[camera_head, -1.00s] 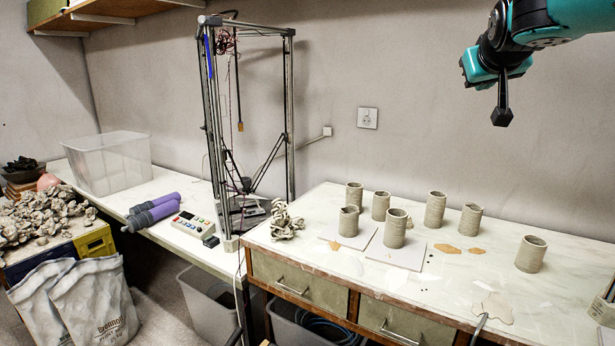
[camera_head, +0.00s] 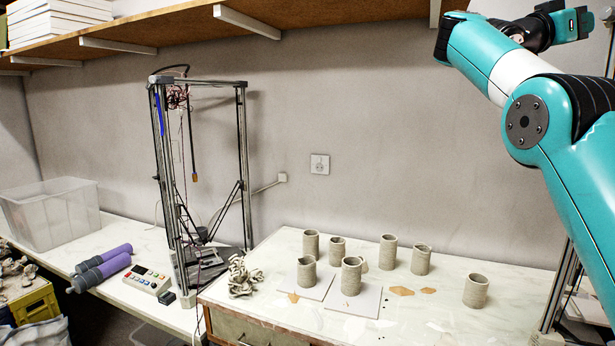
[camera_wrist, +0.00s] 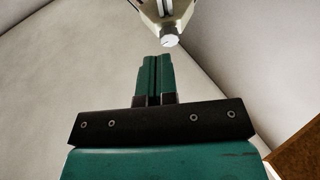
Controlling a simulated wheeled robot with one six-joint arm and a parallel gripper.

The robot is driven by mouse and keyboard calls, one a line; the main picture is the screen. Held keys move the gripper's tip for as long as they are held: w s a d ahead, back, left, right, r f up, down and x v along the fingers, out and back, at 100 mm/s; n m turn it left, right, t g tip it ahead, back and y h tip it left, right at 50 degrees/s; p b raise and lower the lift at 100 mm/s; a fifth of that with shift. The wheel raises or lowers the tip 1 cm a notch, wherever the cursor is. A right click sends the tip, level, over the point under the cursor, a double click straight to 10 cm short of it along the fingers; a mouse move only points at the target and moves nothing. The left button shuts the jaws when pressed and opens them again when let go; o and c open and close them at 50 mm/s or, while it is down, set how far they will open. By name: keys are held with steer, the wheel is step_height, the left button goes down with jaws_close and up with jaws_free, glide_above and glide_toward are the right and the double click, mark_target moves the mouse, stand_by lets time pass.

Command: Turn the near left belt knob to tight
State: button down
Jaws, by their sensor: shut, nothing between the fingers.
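In the wrist view, a small round white-grey knob (camera_wrist: 170,41) with a thin dark line on its face sits at the lower end of a pale bracket (camera_wrist: 163,12). My gripper (camera_wrist: 153,58) has its two green fingers together and empty. Their tips appear just below the knob in the picture, apart from it; the depth gap is hard to judge. In the head view my arm rises at the right, and my fingertips cannot be made out. A metal frame post (camera_head: 561,285) stands at the right edge, partly behind my arm. No belt knob can be made out there.
An open delta frame (camera_head: 243,150) stands left of centre. Several clay cylinders (camera_head: 350,276) stand on the worktable (camera_head: 440,325). A wooden shelf (camera_head: 330,14) runs above along the wall. A clear bin (camera_head: 50,215), purple rollers (camera_head: 103,268) and a control box (camera_head: 147,279) lie at left.

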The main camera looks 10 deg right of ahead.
mark_target(610, 23)
steer(key=p+x, duration=0.2)
steer(key=p, duration=0.1)
steer(key=shift+d+r+p, duration=0.2)
steer(key=shift+d+p, duration=0.05)
steer(key=shift+p, duration=0.05)
steer(key=d, duration=0.3)
steer(key=shift+s+f, duration=0.15)
steer(key=shift+f, duration=0.25)
steer(key=shift+s+d+r, duration=0.1)
steer(key=shift+r, duration=0.05)
steer(key=shift+w+r+p, duration=0.1)
steer(key=shift+w+p, duration=0.3)
steer(key=shift+p, duration=0.35)
steer(key=shift+w+p, duration=0.65)
